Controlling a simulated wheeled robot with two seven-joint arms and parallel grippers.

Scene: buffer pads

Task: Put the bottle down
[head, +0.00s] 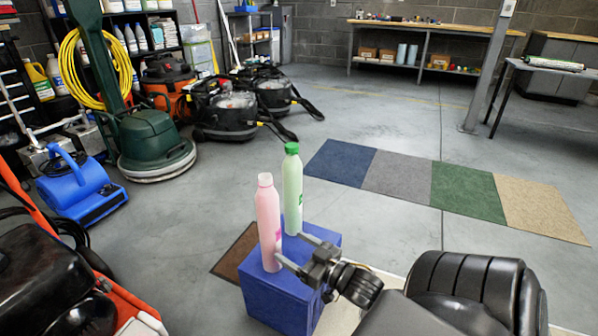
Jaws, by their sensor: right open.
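A pink bottle (268,222) with a pale cap stands upright on a blue block (276,306). A pale green bottle (292,195) with a green cap stands upright just behind it and to its right, also on the block. My right gripper (290,247) reaches in low from the right and is open. Its nearer finger ends by the lower part of the pink bottle, and its farther finger ends by the base of the green bottle. I cannot tell whether either finger touches a bottle. My left gripper is not in view.
A brown mat (232,257) lies left of the block. A row of coloured floor pads (384,174) lies behind it on clear concrete. A blue blower (80,189), a green floor machine (152,140) and black vacuums (226,110) stand at the left. A workbench (432,31) stands at the back.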

